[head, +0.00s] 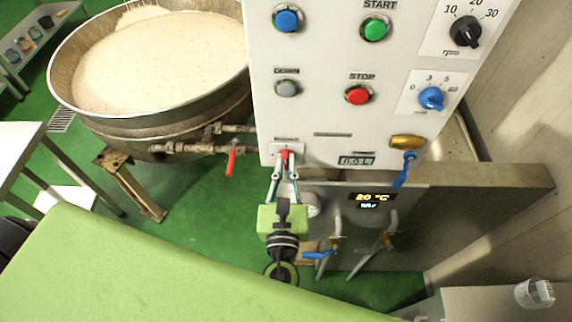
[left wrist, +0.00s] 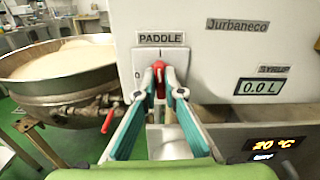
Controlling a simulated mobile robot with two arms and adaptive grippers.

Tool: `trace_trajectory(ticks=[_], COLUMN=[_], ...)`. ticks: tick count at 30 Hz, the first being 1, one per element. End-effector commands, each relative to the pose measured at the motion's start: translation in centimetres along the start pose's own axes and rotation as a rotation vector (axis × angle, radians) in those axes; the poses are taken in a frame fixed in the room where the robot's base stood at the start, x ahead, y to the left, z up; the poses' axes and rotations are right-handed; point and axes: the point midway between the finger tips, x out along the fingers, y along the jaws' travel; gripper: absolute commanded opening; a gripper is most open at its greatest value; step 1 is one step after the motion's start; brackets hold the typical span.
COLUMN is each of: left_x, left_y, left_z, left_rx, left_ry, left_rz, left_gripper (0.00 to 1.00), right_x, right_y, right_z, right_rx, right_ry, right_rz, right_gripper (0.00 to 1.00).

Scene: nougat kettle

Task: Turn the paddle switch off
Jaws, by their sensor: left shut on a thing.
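The paddle switch (left wrist: 159,75) is a red knob on a white plate under a "PADDLE" label in the left wrist view, with "I" at the top and "0" at its left. Its red knob also shows in the head view (head: 285,154) at the panel's lower left corner. My left gripper (head: 285,162) reaches up to it from below. In the left wrist view, the teal-padded fingers (left wrist: 159,92) close from both sides on the red knob. The fingertips partly hide the knob, so its exact angle is hard to tell. My right gripper is not in view.
The control panel (head: 330,105) carries START and STOP buttons and dials above. A large kettle (head: 150,70) of pale mixture stands left, with a red-handled valve (head: 231,162).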

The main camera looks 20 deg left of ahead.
Motion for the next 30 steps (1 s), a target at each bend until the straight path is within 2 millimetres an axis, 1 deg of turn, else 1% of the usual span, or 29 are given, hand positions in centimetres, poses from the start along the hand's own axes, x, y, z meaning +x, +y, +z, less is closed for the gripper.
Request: trace_trajectory(ticks=[5, 17, 30], left_x=[0.0, 0.0, 0.0], left_y=[0.1, 0.3, 0.5], left_z=[-0.3, -0.4, -0.6], left_rx=[-0.121, -0.496, -0.915], left_ry=[0.000, -0.002, -0.003], left_rz=[0.001, 0.002, 0.002], left_gripper=[0.00, 0.00, 0.00], right_x=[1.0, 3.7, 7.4], right_y=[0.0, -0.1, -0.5], right_z=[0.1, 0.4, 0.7], right_rx=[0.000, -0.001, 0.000], right_ry=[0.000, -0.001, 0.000], right_rz=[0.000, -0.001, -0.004], right_gripper=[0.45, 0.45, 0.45])
